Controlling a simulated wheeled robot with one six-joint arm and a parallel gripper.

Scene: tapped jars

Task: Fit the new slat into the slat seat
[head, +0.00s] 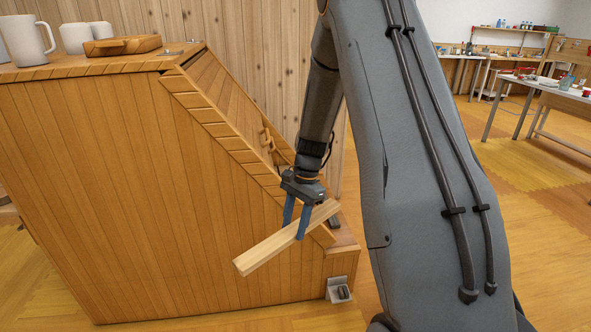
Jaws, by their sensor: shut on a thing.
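The new slat (262,252) is a straight bar of pale wood. My gripper (294,232) points down and is shut on it, with blue fingers around it nearer its right end. The slat is tilted, its left end lower and closer to the camera, in front of the lower part of a wooden cabinet's sloped side (232,143). A dark gap (334,221) shows low on the slope, just right of the slat's far end. I cannot tell for sure whether it is the slat seat; my gripper and the slat hide part of that area.
White mugs (25,40) and a wooden tray (122,45) stand on the cabinet top. A small wooden handle (268,139) sits on the slope. A grey metal fitting (339,289) is at the cabinet's foot. Workbenches (560,98) stand far right, with open floor before them.

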